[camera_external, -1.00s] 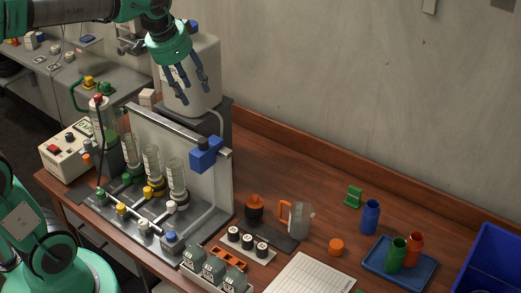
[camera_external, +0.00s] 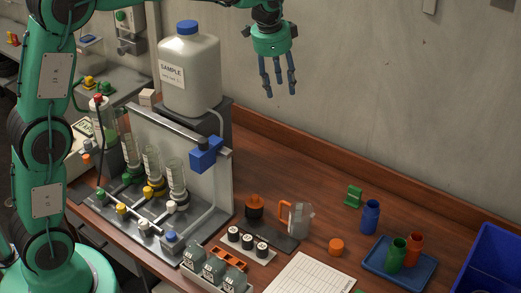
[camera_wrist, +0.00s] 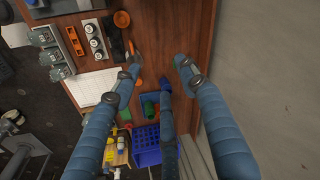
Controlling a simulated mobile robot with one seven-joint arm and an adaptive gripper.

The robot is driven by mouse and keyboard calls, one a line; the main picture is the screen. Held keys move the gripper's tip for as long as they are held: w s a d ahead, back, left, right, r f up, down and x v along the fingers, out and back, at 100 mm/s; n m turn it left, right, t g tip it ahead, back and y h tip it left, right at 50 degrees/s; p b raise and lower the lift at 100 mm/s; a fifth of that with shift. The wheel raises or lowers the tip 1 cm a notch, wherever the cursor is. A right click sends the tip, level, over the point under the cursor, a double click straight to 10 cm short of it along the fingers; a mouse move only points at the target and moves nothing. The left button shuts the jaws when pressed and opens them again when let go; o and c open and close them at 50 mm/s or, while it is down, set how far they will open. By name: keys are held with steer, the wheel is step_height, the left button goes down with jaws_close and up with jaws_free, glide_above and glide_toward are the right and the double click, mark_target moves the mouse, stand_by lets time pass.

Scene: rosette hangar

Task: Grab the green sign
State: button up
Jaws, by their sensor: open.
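A small green standing piece (camera_external: 354,196), which looks like the green sign, is on the wooden bench near the back wall, left of and behind the blue cup (camera_external: 370,217). My gripper (camera_external: 279,84) is open and empty, fingers pointing down, high above the bench. It is up and to the left of the green piece in the external view. In the wrist view my gripper's fingers (camera_wrist: 165,75) are spread and cover part of the bench. I cannot make out the green piece there; a finger may hide it.
A blue tray (camera_external: 372,262) holds green and orange cups. A blue crate (camera_external: 492,262) is at the right. A grey jug (camera_external: 300,218) with an orange handle and an orange cap (camera_external: 336,246) stand nearby. The rig with the sample bottle (camera_external: 189,72) rises at the left.

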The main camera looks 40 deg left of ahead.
steer(key=w+d+f+m+g+p, duration=0.1)
steer(key=w+d+f+m, duration=0.2)
steer(key=w+d+f, duration=0.7)
steer(key=m+g+p, duration=0.1)
steer(key=m, duration=0.3)
glide_above(355, 189)
step_height(355, 189, down, 18)
steer(key=shift+d+f+y, duration=0.1)
steer(key=shift+f+y, duration=0.2)
steer(key=shift+f, duration=0.15)
steer(key=shift+f, duration=4.3)
steer(key=shift+f, duration=0.15)
steer(key=shift+f, duration=2.45)
steer(key=shift+c, duration=0.3)
